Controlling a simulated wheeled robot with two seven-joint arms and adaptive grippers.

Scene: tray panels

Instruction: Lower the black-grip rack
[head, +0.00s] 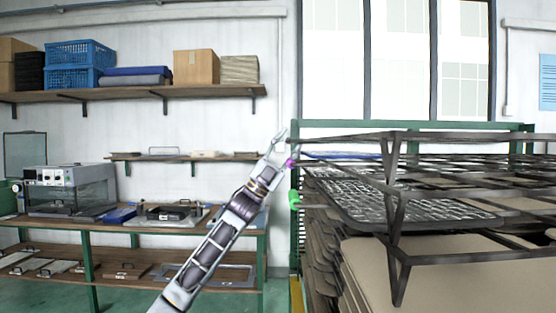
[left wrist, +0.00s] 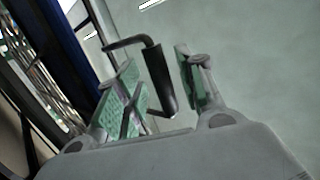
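The black grip (left wrist: 158,82) is a dark cylinder on a bent rod in the left wrist view. It stands between the green-padded fingers of my left gripper (left wrist: 156,78), with a visible gap to the right finger. My left gripper (head: 277,144) is open at the left end of the rack stack in the head view. The black grip cannot be made out there. Dark metal mesh racks (head: 400,207) lie in layers at the right; which one carries the black grip is unclear. My right gripper is not in view.
A magenta grip (head: 291,163) and a green grip (head: 295,198) sit just below my left gripper on the stack's left side. A green frame (head: 430,125) stands behind the racks. Shelves with boxes and a workbench (head: 100,226) line the left wall.

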